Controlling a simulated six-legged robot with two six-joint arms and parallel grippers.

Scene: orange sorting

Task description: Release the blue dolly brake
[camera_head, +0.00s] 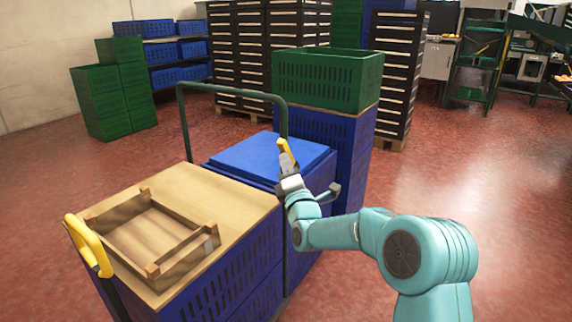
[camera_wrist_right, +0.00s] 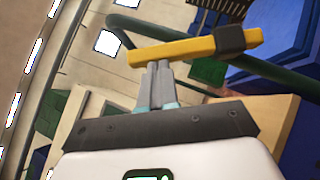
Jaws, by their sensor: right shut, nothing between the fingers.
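The yellow brake lever (camera_head: 284,147) shows at the green tubular handle (camera_head: 232,92) of the dolly with blue crates. In the right wrist view the lever (camera_wrist_right: 185,49) is a yellow bar with a black block at one end, lying across the green tube. My right gripper (camera_head: 289,167) is shut and empty, just below the lever. In the right wrist view its fingertips (camera_wrist_right: 160,66) meet the lever's lower edge; whether they touch cannot be told. My left gripper is not in view.
Blue crates with a wooden board (camera_head: 235,194) and wooden frame (camera_head: 150,236) stand at front left, by a yellow handle (camera_head: 90,246). A green crate (camera_head: 325,80) tops a blue stack behind. Red floor (camera_head: 510,200) is open at right.

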